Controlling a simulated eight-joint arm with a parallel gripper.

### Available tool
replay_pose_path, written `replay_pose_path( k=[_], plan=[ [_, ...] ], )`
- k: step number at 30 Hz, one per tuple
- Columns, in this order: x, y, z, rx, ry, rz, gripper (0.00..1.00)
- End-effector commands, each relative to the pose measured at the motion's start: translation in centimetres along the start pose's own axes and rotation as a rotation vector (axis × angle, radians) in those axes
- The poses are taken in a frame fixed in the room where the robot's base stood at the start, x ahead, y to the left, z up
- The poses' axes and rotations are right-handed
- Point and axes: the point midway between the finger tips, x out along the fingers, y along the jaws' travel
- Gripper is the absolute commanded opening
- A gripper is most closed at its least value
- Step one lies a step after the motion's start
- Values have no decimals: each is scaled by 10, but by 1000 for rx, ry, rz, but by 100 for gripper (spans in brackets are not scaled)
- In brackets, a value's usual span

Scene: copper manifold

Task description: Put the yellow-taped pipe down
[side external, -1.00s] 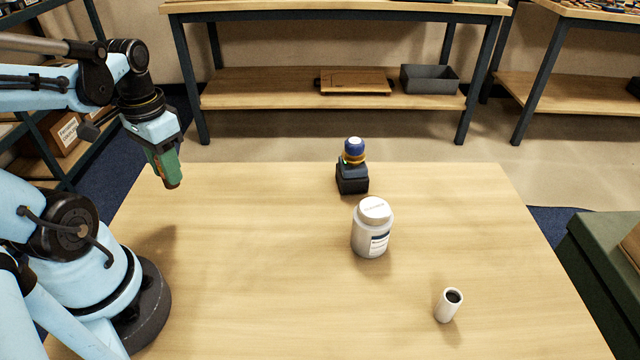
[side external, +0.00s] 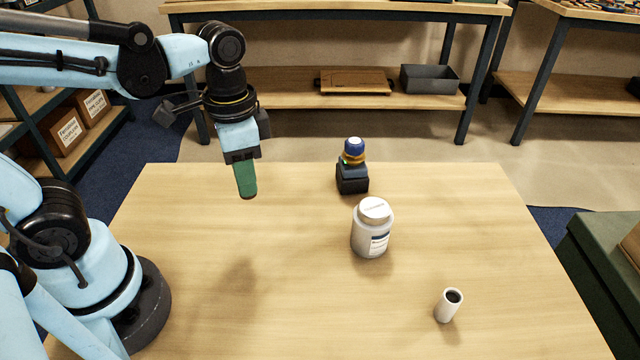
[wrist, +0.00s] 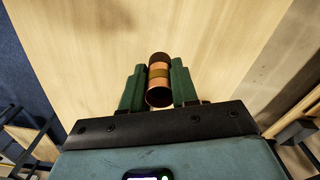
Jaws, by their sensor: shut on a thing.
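The copper pipe (wrist: 159,92) with a yellow tape band shows in the wrist view between the two green fingers. My gripper (wrist: 158,84) is shut on it. In the side external view my gripper (side external: 246,194) points down and is held above the left part of the wooden table (side external: 300,300). There the fingers hide the pipe.
A dark block with a blue-topped, yellow-ringed piece (side external: 353,168) stands at the table's back middle. A white lidded jar (side external: 371,230) is in front of it. A small white cup (side external: 447,305) stands at front right. The table's left and front middle are clear.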

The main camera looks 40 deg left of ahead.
Motion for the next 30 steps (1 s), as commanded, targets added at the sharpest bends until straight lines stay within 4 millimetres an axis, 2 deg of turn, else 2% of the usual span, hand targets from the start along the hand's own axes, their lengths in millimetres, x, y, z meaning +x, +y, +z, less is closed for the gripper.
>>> replay_pose_path(
  k=[3, 9, 18, 24, 30],
  plan=[
    [3, 32, -22, 177, 0, 0, 0],
    [9, 90, -47, 459, 0, 0, 0],
    [21, 177, -57, 820, 0, 0, 0],
    [26, 205, -55, 931, 0, 0, 0],
    [44, 210, -55, 951, 1, 1, 0]
  ],
)
